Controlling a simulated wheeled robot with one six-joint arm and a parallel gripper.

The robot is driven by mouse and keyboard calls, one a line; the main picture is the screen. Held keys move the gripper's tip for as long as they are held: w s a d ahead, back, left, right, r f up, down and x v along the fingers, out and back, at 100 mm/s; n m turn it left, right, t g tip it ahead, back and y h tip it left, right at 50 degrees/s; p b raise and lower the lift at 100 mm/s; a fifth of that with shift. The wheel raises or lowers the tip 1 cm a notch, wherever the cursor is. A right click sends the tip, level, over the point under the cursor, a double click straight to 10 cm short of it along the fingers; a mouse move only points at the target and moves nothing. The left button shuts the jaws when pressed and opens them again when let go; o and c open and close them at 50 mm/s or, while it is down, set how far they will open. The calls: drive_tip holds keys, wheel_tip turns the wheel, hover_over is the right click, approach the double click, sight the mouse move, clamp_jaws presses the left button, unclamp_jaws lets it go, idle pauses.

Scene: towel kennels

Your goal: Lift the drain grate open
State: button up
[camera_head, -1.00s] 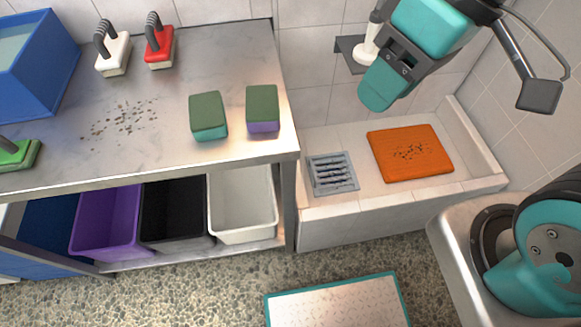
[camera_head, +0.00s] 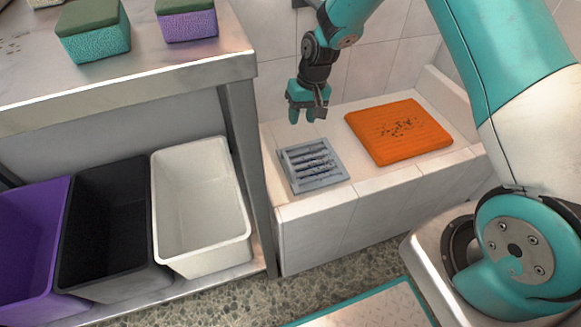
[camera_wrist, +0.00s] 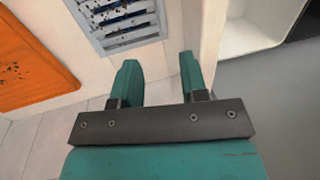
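The drain grate (camera_head: 321,181) is a grey slatted square lying flat in the floor of the tiled basin, left of the orange mat. Dark bits show between its slats. In the wrist view the grate (camera_wrist: 108,44) is at the top, beyond the fingers. My gripper (camera_head: 307,116) hangs above and behind the grate in the head view, apart from it. In the wrist view my gripper (camera_wrist: 158,72) has its two teal fingers spread, with nothing between them.
An orange ridged mat (camera_head: 357,124) with dark specks lies right of the grate. The steel table (camera_head: 150,80) and its leg stand left of the basin. White (camera_head: 243,237), black (camera_head: 112,278) and purple (camera_head: 25,290) bins sit on its lower shelf.

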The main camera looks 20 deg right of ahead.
sight(289, 162)
drive_tip(key=a+f+b, duration=0.1)
drive_tip(key=f, duration=0.4)
drive_tip(key=a+f+b, duration=0.1)
drive_tip(key=f+b, duration=0.1)
drive_tip(key=f, duration=0.4)
drive_tip(key=a+f+b, duration=0.1)
drive_tip(key=f, duration=0.4)
drive_tip(key=shift+a+f, duration=0.15)
drive_tip(key=shift+a, duration=0.05)
drive_tip(key=shift+c, duration=0.2)
clamp_jaws()
